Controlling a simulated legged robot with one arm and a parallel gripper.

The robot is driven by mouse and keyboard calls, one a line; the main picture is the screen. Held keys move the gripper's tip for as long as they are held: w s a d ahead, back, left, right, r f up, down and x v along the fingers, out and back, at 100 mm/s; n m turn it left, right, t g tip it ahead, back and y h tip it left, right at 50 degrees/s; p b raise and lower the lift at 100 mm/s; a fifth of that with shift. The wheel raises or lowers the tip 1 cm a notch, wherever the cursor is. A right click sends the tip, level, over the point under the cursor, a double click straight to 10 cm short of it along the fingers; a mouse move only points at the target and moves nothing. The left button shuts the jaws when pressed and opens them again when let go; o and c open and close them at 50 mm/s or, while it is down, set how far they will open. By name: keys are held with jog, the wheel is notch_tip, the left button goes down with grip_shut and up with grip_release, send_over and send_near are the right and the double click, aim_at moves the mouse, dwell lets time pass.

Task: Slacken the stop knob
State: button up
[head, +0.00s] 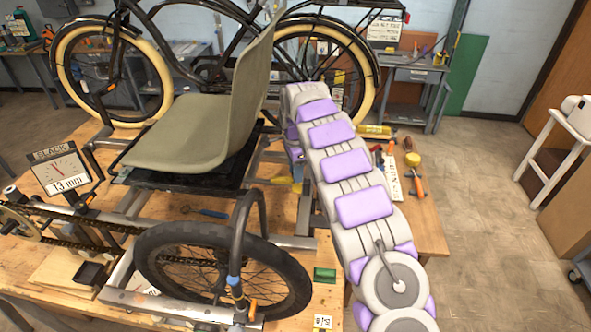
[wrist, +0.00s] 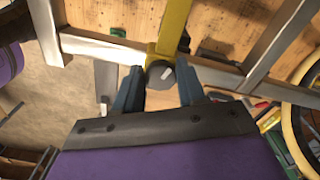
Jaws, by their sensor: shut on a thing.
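The stop knob (wrist: 158,72) is dark and round with a pale mark on its face. In the wrist view it sits between the two blue fingers of my gripper (wrist: 160,88), at the lower end of a yellow bar (wrist: 174,28). My gripper is shut on the knob. The yellow bar lies across a metal frame rail (wrist: 110,47). In the head view my arm hides the knob and most of my gripper; some yellow (head: 287,181) shows just left of the arm, by the trike frame (head: 302,212).
The trike's seat (head: 195,130) and front wheel (head: 222,270) stand left of my arm on the wooden bench (head: 425,215). A slack gauge (head: 62,170) reads 13 mm. Hand tools (head: 416,180) lie right of my arm.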

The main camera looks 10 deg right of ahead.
jog(key=shift+d, duration=0.3)
jog(key=c, duration=0.4)
jog(key=shift+r, duration=0.1)
jog(key=shift+n, duration=0.4)
jog(key=n+p, duration=0.1)
jog(key=n, duration=0.1)
jog(key=shift+r+n+p, duration=0.1)
jog(key=shift+n+p, duration=0.3)
jog(key=n+p, duration=0.1)
jog(key=n, duration=0.3)
jog(key=shift+w+d+n, duration=0.1)
jog(key=shift+w+n, duration=0.05)
jog(key=shift+n, duration=0.15)
jog(key=n+p, duration=0.1)
jog(key=n, duration=0.4)
jog(key=n+p, duration=0.1)
jog(key=n, duration=0.4)
jog(key=shift+n, duration=0.4)
